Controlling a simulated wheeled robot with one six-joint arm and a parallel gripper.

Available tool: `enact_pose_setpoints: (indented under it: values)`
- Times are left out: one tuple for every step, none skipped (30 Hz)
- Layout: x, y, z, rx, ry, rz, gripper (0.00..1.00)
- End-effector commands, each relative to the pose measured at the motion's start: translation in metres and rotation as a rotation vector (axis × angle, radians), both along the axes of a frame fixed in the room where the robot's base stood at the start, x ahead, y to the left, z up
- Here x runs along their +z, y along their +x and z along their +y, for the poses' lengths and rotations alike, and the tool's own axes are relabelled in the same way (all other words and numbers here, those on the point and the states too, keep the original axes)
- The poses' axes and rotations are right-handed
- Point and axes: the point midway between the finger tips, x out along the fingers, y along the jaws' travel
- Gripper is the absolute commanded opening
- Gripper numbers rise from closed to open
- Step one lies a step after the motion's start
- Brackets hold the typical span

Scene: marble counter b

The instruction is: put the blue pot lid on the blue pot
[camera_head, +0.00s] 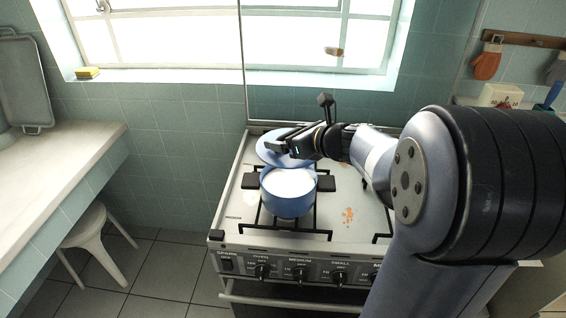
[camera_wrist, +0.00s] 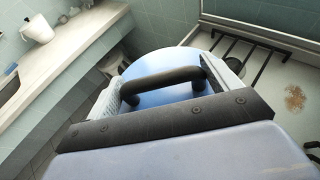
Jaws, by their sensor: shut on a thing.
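The blue pot (camera_head: 289,202) stands open on the front left of the stove, with its white inside showing in the head view. The blue pot lid (camera_head: 266,157) is just behind and above the pot's rim, partly hidden by my gripper (camera_head: 280,148). My gripper is shut on the lid and holds it. The lid looks tilted and does not cover the pot opening. The pot cannot be made out in the wrist view.
The white stove (camera_head: 235,212) has black grates (camera_head: 300,229) around the pot and an orange stain (camera_head: 347,215) to its right. A tiled wall and window are behind. A counter (camera_head: 60,165) and white stool (camera_head: 92,240) stand left, across a floor gap.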

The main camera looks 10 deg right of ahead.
Motion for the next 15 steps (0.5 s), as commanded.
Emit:
enact_pose_setpoints:
  values:
    - [-0.003,0.0,0.0,0.001,0.001,0.002,0.59]
    - [-0.007,0.0,0.0,0.001,0.001,0.002,0.59]
    - [-0.013,0.0,0.0,-0.001,0.003,0.004,0.59]
    - [-0.019,0.0,0.0,0.0,0.002,0.005,0.59]
    - [-0.026,0.0,0.0,-0.001,0.003,0.005,0.59]
    - [-0.034,0.0,0.0,-0.001,0.002,0.006,0.59]
    - [-0.04,0.0,0.0,0.0,0.003,0.005,0.59]
    - [-0.045,0.0,0.0,0.0,0.002,0.005,0.59]
    - [-0.051,0.0,0.0,-0.001,0.003,0.004,0.59]
    - [-0.055,0.0,0.0,0.0,0.001,0.004,0.59]
    - [-0.058,0.0,0.0,-0.001,0.003,0.004,0.59]
    - [-0.061,0.0,0.0,0.0,0.001,0.002,0.59]
    - [-0.063,0.0,0.0,0.001,0.001,0.002,0.59]
    - [-0.065,0.0,0.0,0.0,0.001,0.002,0.59]
    - [-0.07,0.0,0.0,0.0,0.001,0.002,0.59]
